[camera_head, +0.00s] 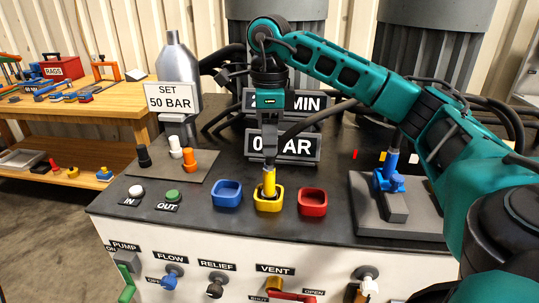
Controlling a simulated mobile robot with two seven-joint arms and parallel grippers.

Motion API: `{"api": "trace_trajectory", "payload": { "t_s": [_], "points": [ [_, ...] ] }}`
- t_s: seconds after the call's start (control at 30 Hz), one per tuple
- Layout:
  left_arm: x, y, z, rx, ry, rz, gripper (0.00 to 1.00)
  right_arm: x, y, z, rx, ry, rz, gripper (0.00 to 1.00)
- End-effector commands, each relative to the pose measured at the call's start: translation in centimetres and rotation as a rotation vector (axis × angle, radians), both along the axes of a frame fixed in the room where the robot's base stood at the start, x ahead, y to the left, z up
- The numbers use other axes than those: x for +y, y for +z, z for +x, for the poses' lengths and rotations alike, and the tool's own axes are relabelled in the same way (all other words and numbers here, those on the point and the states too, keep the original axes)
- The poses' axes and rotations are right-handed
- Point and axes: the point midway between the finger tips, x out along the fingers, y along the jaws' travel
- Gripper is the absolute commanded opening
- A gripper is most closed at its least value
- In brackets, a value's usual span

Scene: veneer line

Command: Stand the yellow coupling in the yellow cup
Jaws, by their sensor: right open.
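The yellow coupling (269,184) is upright, with its lower end inside the yellow cup (268,205). The cup is the middle one of three on the dark bench top. My right gripper (269,164) points straight down at the coupling's upper end. It is open, with its fingertips at or just above the top; I cannot tell whether they touch it. The cup's front wall hides the coupling's base. My left gripper is not in view.
A blue cup (227,194) and a red cup (312,202) flank the yellow one. Black, white and orange couplings (187,160) stand on a mat at left. A blue fitting (389,178) sits on a grey block at right. Gauge signs stand behind the gripper.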

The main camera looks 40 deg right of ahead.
Motion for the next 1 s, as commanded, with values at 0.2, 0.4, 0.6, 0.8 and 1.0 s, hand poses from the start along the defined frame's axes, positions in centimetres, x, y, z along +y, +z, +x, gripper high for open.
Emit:
{"api": "trace_trajectory", "payload": {
  "t_s": [0.2,0.4,0.6,0.8,1.0],
  "points": [
    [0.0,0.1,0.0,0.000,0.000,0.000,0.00,0.0,1.2,0.0,-0.001,-0.001,0.001,0.53],
    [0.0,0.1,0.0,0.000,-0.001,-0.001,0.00,4.4,-1.6,0.7,0.004,0.058,0.138,0.53],
    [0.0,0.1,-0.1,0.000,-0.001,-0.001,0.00,17.7,-6.8,-0.2,0.053,0.103,0.632,0.53],
    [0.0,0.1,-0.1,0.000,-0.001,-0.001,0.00,28.5,-7.1,-2.4,0.179,-0.096,1.206,0.53],
    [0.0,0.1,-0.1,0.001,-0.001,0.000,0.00,32.5,-5.9,-2.1,0.359,-0.554,1.705,0.53]
  ]
}}
